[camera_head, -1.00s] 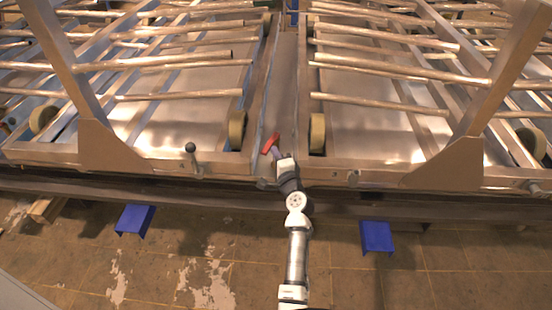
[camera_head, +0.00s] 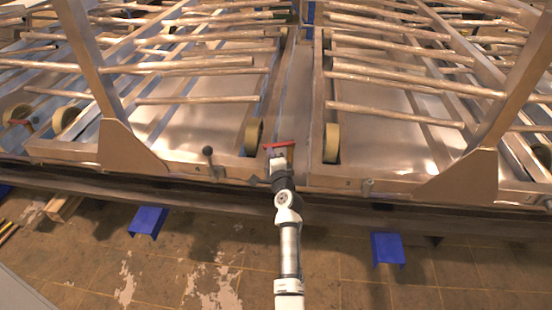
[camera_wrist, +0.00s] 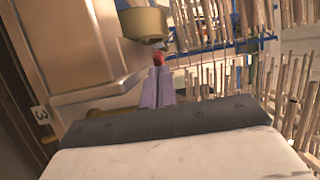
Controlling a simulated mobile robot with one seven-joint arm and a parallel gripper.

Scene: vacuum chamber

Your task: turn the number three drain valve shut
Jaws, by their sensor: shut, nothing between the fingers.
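A red handle (camera_head: 280,145) lies nearly level across the channel between two bays of the metal frame, just beyond my gripper (camera_head: 278,155). In the wrist view my gripper (camera_wrist: 158,80) shows as two pale purple fingers pressed together and empty. A small red part (camera_wrist: 158,59) shows just past their tips; I cannot tell whether they touch. A plate marked 3 (camera_wrist: 40,115) is at the left of the wrist view. In the head view a small mark that looks like a 3 (camera_head: 346,184) sits on the front beam, right of my gripper. The valve body is hidden.
A black-knobbed lever (camera_head: 208,151) stands on the front beam to the left, and a short metal stub (camera_head: 368,186) is to the right. Tan wheels (camera_head: 253,137) (camera_head: 332,143) flank the channel. Metal rods (camera_head: 395,115) cross both bays. Blue brackets (camera_head: 148,221) (camera_head: 387,248) are below.

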